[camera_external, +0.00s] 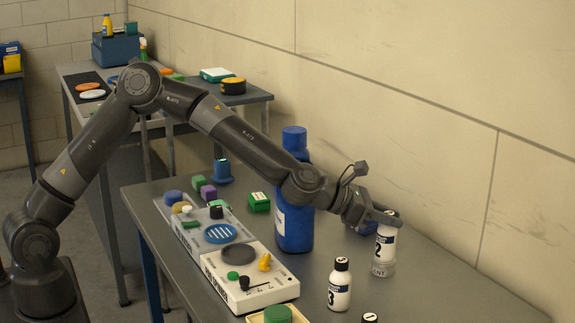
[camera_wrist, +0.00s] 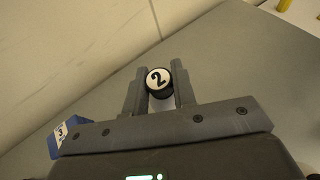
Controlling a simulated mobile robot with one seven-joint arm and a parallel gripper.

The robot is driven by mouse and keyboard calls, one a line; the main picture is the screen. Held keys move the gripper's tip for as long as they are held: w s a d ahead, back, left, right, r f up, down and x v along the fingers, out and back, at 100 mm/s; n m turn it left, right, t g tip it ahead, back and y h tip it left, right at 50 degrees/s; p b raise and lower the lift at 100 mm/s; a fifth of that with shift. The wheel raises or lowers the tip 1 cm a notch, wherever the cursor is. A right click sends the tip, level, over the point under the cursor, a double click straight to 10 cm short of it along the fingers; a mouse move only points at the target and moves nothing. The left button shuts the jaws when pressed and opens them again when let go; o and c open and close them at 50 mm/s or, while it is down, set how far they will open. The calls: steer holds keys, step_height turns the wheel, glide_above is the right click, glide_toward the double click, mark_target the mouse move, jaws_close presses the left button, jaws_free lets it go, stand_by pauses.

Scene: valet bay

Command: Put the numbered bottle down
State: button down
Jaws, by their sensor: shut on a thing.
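The white bottle (camera_external: 385,247) has a dark label with a large 2 and stands upright near the wall side of the grey bench. Its black cap with a white disc and a 2 (camera_wrist: 159,77) shows between the fingers in the wrist view. My gripper (camera_external: 384,216) is shut on this bottle near its top, and the fingers (camera_wrist: 158,70) flank it. Just below the bottle is a pale grey round piece (camera_external: 383,269) with letters ending in "ENT". I cannot tell if it is the bottle's base or a separate holder.
A bottle marked 3 (camera_external: 340,287) stands in front, with another bottle's top (camera_external: 370,318) at the lower edge. A tall blue bottle (camera_external: 294,235) stands left of my gripper. A white panel with knobs (camera_external: 270,292) lies further left. The bench right of the held bottle is clear.

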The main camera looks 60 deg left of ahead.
steer(key=shift+f, duration=0.1)
steer(key=c, duration=1.2)
jaws_free()
steer(key=shift+a, duration=0.1)
steer(key=s+a+r+m+g+y, duration=0.2)
steer(key=s+a+m, duration=0.8)
steer(key=s, duration=0.6)
steer(key=s+a+r+m+g+y, duration=0.2)
steer(key=s+a+r+m, duration=0.2)
steer(key=s+a+m, duration=0.6)
steer(key=s+a+r+m+g+y, duration=0.2)
steer(key=s+a+m, duration=0.8)
steer(key=s, duration=1.3)
steer(key=shift+s+a+r+m, duration=0.15)
steer(key=shift+a+r, duration=0.05)
steer(key=shift+r, duration=0.3)
steer(key=shift+s+a+r+m, duration=0.1)
steer(key=shift+a+r+m, duration=0.1)
steer(key=shift+r, duration=0.25)
